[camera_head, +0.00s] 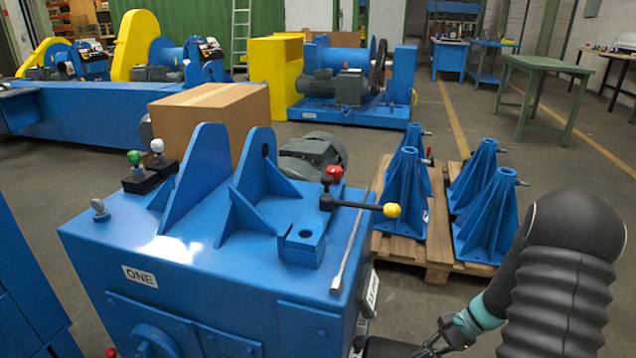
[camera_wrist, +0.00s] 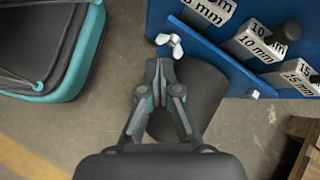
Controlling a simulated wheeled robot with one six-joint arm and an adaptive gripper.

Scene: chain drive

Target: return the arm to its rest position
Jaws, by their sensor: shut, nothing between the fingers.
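My gripper (camera_wrist: 158,72) is shut with its fingertips together and nothing between them. In the wrist view it points up the picture, over a dark rounded shape, just below a white wing-shaped knob (camera_wrist: 170,45) beside a blue panel. I cannot tell whether the fingertips touch the knob. In the head view my black ribbed arm (camera_head: 562,290) hangs at the lower right, bent downward. The gripper (camera_head: 432,347) is at the bottom edge there, partly cut off, right of the blue machine housing (camera_head: 215,270).
The blue panel (camera_wrist: 205,42) carries white blocks marked in mm, such as the 10 mm block (camera_wrist: 258,42). A teal-rimmed case (camera_wrist: 85,60) lies left. A lever with a yellow knob (camera_head: 392,210) sticks out from the housing. A pallet (camera_head: 425,255) with blue stands is behind.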

